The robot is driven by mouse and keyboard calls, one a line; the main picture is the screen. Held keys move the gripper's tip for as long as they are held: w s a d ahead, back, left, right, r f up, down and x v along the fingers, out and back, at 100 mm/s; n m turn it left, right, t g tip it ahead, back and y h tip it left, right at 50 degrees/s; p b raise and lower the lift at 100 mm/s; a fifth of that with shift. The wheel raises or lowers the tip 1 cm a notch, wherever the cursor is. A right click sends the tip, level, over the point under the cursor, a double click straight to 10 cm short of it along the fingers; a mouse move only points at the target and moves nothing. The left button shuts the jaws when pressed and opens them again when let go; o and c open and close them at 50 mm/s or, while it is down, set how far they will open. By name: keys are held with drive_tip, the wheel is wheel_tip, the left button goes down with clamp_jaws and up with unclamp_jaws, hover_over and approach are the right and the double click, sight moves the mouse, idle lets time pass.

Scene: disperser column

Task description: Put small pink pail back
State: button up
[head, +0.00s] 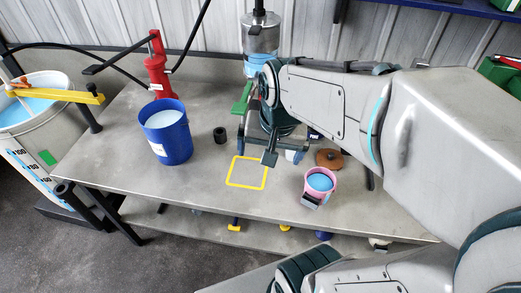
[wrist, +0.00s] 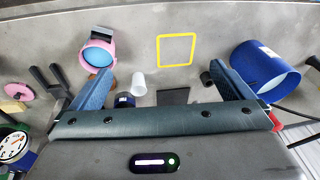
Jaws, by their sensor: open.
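The small pink pail (head: 320,184) stands upright on the grey table, right of centre in the head view, with blue liquid inside and a pale grey piece on its front side. It shows at the upper left of the wrist view (wrist: 98,52). A yellow square outline (head: 247,172) is marked on the table to its left and is empty; it shows in the wrist view (wrist: 176,50). My gripper (wrist: 160,92) is open and empty, above the table behind the outline, apart from the pail. My arm hides part of the table behind it.
A large blue pail (head: 166,135) stands at the left of the table (head: 120,170), beside a small black cylinder (head: 219,135). A red pump (head: 157,75) and the disperser column (head: 262,35) stand behind. A white cup (wrist: 138,83) and a pink disc (wrist: 18,91) lie near my gripper.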

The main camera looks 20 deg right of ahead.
drive_tip(key=s+a+n, duration=0.1)
drive_tip(key=n, duration=0.1)
drive_tip(key=s+r+n+t, duration=0.1)
drive_tip(key=s+a+r+n, duration=0.1)
drive_tip(key=n, duration=0.1)
drive_tip(key=shift+s+a+n, duration=0.3)
drive_tip(key=shift+s, duration=0.05)
drive_tip(key=shift+f, duration=0.1)
idle(0.8)
